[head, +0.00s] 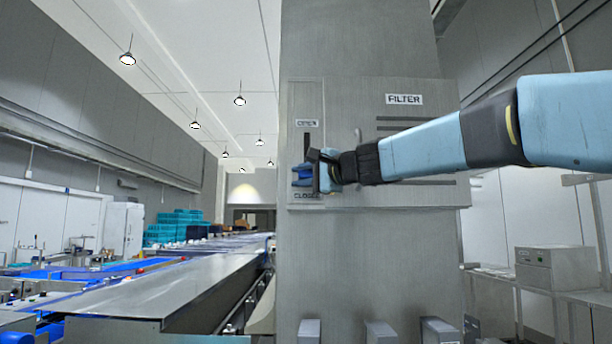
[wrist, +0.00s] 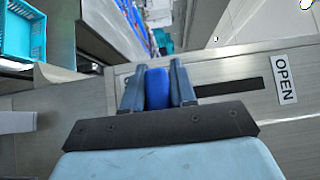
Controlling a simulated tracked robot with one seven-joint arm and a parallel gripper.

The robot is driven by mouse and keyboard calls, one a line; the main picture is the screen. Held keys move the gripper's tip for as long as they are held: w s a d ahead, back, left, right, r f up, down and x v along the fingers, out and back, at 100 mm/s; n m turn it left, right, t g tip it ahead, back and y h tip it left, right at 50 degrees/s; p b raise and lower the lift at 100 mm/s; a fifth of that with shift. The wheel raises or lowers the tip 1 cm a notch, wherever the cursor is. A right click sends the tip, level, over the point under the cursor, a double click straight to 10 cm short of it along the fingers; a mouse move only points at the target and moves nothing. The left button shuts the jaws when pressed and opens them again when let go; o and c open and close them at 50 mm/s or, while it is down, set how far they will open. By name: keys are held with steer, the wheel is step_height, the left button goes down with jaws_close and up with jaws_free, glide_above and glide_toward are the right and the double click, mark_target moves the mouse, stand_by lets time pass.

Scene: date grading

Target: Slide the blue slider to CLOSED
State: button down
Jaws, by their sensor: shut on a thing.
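The blue slider (wrist: 157,88) is between the two fingers of my gripper (wrist: 157,92) in the wrist view. My gripper is shut on it. In the head view my gripper (head: 316,176) is at the panel on the grey column, and the blue slider (head: 302,175) shows at its left side. The slider is low in its slot, just above the CLOSED label (head: 307,196), which is partly covered. The OPEN label (head: 306,123) is at the top of the slot, with the dark slot showing below it. The OPEN label also shows in the wrist view (wrist: 283,79).
A FILTER panel (head: 404,99) with dark vents is right of the slider, behind my arm. A metal conveyor (head: 160,285) runs along the left of the column. Teal crates (head: 176,226) are stacked farther back. A grey box (head: 555,268) stands on a bench at the right.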

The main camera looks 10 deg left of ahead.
steer(key=shift+a+f, duration=0.2)
steer(key=shift+f, duration=0.25)
steer(key=c, duration=1)
jaws_free()
steer(key=shift+s, duration=0.15)
steer(key=shift+d+r, duration=0.1)
steer(key=shift+r, duration=0.05)
steer(key=v, duration=1.3)
steer(key=shift+s+d, duration=0.2)
steer(key=shift+d, duration=0.15)
steer(key=s+d+f+n+g+h, duration=0.1)
steer(key=s+d+f+n+h, duration=0.1)
steer(key=s+d+f+h, duration=0.3)
steer(key=s+d+f+n+g+h, duration=0.2)
steer(key=s+d+f+h, duration=0.3)
steer(key=d+f, duration=0.8)
steer(key=s+d+f+n+g+h, duration=0.1)
steer(key=s+d+f+h, duration=0.4)
steer(key=f, duration=1.6)
steer(key=s+d+n, duration=0.1)
steer(key=s+d, duration=0.3)
steer(key=s, duration=0.1)
steer(key=shift+f+n, duration=0.3)
